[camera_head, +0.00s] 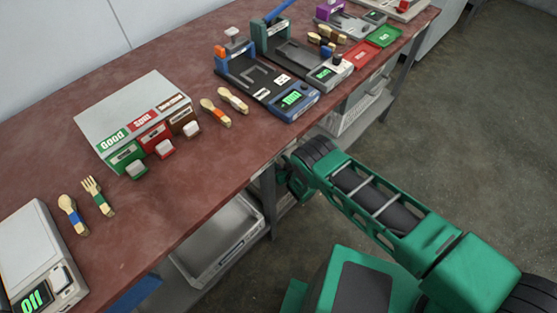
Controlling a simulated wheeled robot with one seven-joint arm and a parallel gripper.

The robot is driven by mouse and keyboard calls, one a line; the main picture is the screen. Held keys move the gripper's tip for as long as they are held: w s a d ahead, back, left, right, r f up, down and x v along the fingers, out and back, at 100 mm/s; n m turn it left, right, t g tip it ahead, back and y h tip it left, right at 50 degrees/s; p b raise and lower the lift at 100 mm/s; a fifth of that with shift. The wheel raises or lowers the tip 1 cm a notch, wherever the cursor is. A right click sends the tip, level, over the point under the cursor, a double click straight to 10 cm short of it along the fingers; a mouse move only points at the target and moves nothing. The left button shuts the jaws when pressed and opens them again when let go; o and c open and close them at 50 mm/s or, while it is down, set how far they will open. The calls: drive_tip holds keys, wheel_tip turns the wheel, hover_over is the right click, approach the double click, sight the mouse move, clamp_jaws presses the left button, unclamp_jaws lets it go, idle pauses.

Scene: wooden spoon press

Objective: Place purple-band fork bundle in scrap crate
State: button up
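I cannot make out a purple-band fork bundle in this view. A wooden fork with a green band (97,195) and a wooden spoon with a blue band (72,213) lie at the left of the table. Two wooden utensil bundles, one with an orange-brown band (215,113) and a paler one (233,99), lie mid-table. Darker-banded utensils (327,37) lie farther back. A grey open crate (197,277) is on the shelf below; I cannot tell whether it is the scrap crate.
The red-brown table (190,205) holds a sorting box (128,108) with coloured labels, a scale (35,255), press stations (265,85), and red (361,54) and green (384,36) trays. A pale crate (352,112) sits below. Floor at right is clear.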

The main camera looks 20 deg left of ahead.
drive_tip(key=shift+s+d+f, duration=0.4)
drive_tip(key=shift+d+f, duration=0.05)
drive_tip(key=shift+f, duration=0.1)
drive_tip(key=shift+r, duration=0.3)
drive_tip(key=shift+s+d+r, duration=0.2)
drive_tip(key=shift+r, duration=0.05)
drive_tip(key=r+v, duration=0.1)
drive_tip(key=v, duration=1)
drive_tip(key=shift+w, duration=0.2)
drive_tip(key=shift+a, duration=0.15)
